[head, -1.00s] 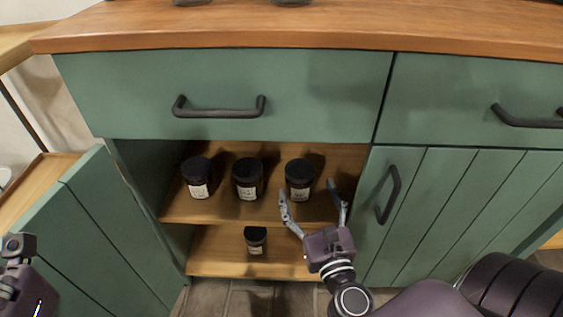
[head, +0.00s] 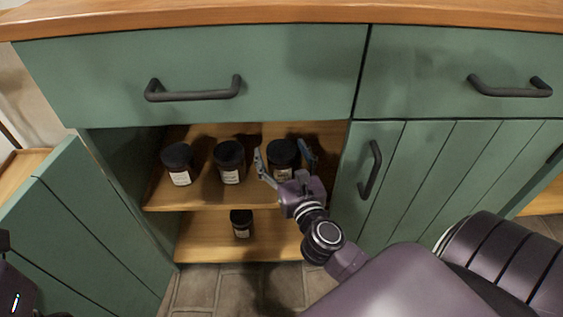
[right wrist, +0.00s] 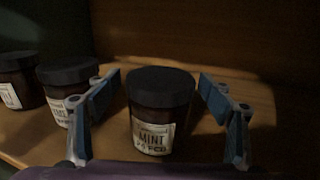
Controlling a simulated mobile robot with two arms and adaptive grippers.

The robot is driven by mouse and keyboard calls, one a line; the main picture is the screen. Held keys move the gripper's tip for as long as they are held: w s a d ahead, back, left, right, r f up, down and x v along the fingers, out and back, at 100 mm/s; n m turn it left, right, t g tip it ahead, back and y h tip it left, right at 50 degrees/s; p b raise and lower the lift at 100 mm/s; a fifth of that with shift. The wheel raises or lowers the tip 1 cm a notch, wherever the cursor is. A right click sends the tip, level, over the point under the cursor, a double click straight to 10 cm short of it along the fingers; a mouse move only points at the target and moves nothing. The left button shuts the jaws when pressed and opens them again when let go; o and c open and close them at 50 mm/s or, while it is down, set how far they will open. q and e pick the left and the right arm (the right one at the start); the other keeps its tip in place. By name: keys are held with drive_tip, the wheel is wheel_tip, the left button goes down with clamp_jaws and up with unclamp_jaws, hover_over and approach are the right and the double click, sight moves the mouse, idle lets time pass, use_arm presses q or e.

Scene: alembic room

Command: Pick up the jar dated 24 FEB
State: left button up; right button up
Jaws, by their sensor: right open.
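A dark jar with a black lid (head: 283,153) stands upright at the right end of the upper shelf. In the right wrist view this jar (right wrist: 158,105) has a pale label reading MINT and what looks like 24 FEB. My right gripper (head: 281,155) is open, with one finger on each side of the jar; in the right wrist view gaps show between jar and fingers (right wrist: 160,82). The gripper partly hides the jar in the head view. Part of my left arm or gripper (head: 14,289) shows at the lower left edge; its fingers are not visible.
Two similar jars, the middle one (head: 230,161) and the left one (head: 178,164), share the upper shelf (head: 205,196). Another jar (head: 241,223) stands on the lower shelf. The open cabinet door (head: 75,230) is at left, a closed door (head: 400,185) at right, a drawer (head: 290,85) above.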

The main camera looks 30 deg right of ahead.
drive_tip(key=c, duration=1.4)
drive_tip(key=shift+r, duration=0.1)
